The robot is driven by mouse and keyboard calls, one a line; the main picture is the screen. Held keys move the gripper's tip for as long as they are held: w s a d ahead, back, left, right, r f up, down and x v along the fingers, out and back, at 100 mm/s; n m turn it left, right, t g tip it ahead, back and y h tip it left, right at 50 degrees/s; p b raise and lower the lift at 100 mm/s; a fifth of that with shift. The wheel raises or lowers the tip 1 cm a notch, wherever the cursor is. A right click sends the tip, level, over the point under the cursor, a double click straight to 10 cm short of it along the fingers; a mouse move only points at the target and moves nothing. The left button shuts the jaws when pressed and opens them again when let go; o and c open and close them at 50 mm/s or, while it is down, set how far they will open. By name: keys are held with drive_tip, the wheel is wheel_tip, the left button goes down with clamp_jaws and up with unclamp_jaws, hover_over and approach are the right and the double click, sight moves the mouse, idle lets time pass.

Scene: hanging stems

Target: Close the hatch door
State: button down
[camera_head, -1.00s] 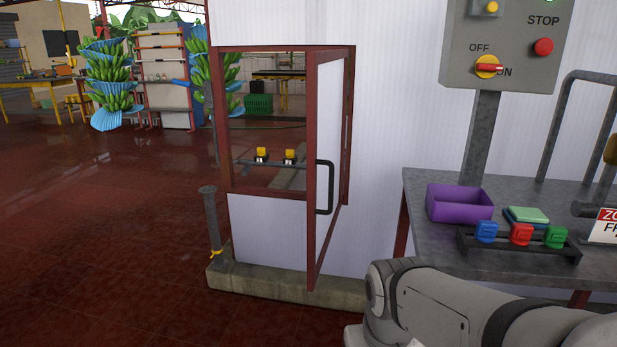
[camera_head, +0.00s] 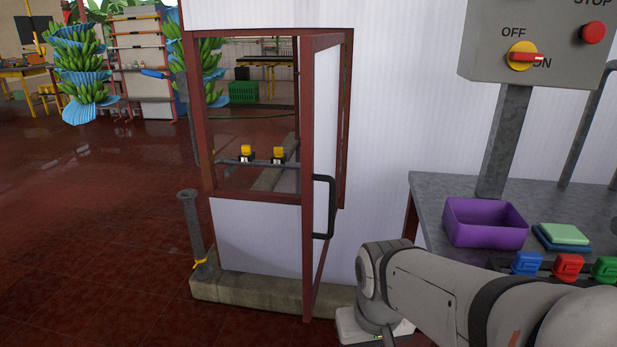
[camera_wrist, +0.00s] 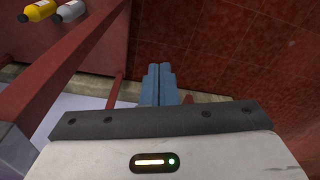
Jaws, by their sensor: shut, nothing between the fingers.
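The hatch door (camera_head: 325,150) is a white panel in a dark red frame with a black bar handle (camera_head: 331,207). It stands swung out from the hatch opening (camera_head: 255,120), hinged on the right side of the red frame. In the wrist view, red frame bars (camera_wrist: 75,70) cross the left side, but I cannot tell which belong to the door. My gripper (camera_wrist: 159,70) shows in the wrist view with its blue-grey fingers together and empty, above the red floor. In the head view my arm is at the lower right and the gripper tips are hidden.
A grey table (camera_head: 450,190) at right holds a purple bin (camera_head: 485,222), a green-topped block (camera_head: 564,233) and coloured clips. A control box (camera_head: 540,45) stands behind it. A short post (camera_head: 193,235) and a concrete curb (camera_head: 250,292) are below the hatch. The floor at left is clear.

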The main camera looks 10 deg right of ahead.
drive_tip(key=shift+w+a, duration=0.1)
drive_tip(key=shift+r, duration=0.1)
drive_tip(key=w+d+r+m+t+y+p, duration=0.1)
drive_tip(key=w+d+r+m+y+p, duration=0.3)
drive_tip(key=r+m+p, duration=0.5)
drive_tip(key=w+d+r+m+t+y+p, duration=0.1)
drive_tip(key=w+d+r+m+p, duration=0.3)
drive_tip(key=r+m+p, duration=0.5)
drive_tip(key=w+d+r+m+t+y+p, duration=0.1)
drive_tip(key=w+d+r+m+y+p, duration=0.15)
drive_tip(key=w+r+m+p, duration=0.65)
drive_tip(key=w+a+f+n+p, duration=0.2)
drive_tip(key=w+a+f, duration=0.1)
drive_tip(key=a+f, duration=0.5)
drive_tip(key=shift+a+f+n+p, duration=0.3)
drive_tip(key=shift+a+f+n, duration=0.1)
drive_tip(key=shift+a, duration=0.3)
